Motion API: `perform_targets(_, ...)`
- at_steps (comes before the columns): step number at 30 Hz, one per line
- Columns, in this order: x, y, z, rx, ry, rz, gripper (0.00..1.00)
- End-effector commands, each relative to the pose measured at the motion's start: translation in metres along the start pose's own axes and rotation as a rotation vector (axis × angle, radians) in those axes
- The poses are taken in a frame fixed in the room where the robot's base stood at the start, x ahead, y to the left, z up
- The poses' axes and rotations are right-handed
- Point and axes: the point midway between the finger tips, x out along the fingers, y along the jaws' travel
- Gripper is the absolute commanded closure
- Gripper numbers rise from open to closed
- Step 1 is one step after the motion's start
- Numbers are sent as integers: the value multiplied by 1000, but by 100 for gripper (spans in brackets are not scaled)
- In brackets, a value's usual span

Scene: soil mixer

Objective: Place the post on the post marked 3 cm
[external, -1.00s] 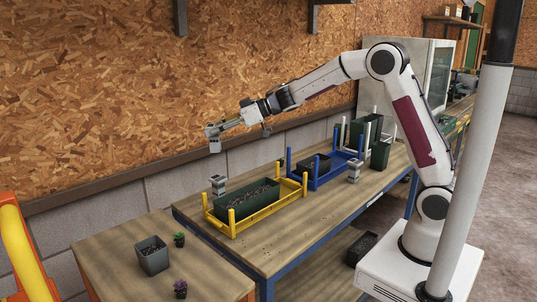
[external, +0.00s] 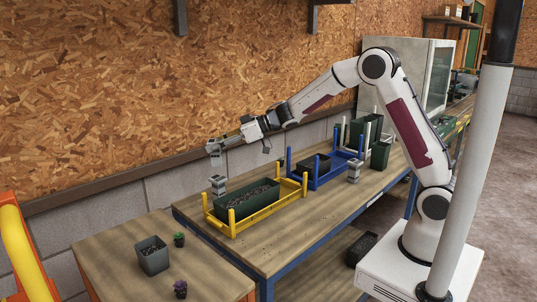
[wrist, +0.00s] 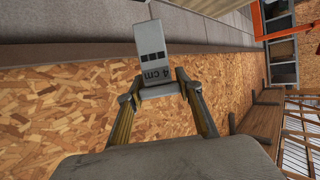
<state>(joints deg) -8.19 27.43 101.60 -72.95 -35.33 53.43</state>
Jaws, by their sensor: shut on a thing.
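My gripper (external: 217,145) is shut on a grey post (external: 215,160), which hangs below the fingertips. In the wrist view the gripper (wrist: 158,90) holds the grey post (wrist: 155,62) between its fingertips, and its face reads "4 cm". A second grey post (external: 218,186) stands at the far left corner of the yellow crate (external: 268,223), just below the held post, with a small gap between them. A third grey post (external: 354,172) stands by the right side of the blue crate (external: 325,181). Markings on the standing posts are too small to read.
A green planter of soil (external: 247,205) sits in the yellow crate, whose corner pegs stick up. A dark tray lies in the blue crate. A white-posted crate and green bins stand farther back. A grey pot (external: 152,256) and small plants are on the front table. The chipboard wall is close behind.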

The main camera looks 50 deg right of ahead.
Motion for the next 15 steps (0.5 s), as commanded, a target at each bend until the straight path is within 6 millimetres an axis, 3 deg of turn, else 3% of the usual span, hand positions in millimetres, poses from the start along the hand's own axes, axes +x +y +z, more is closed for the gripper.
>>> perform_targets(15,4,0,8,0,1,-1,87)
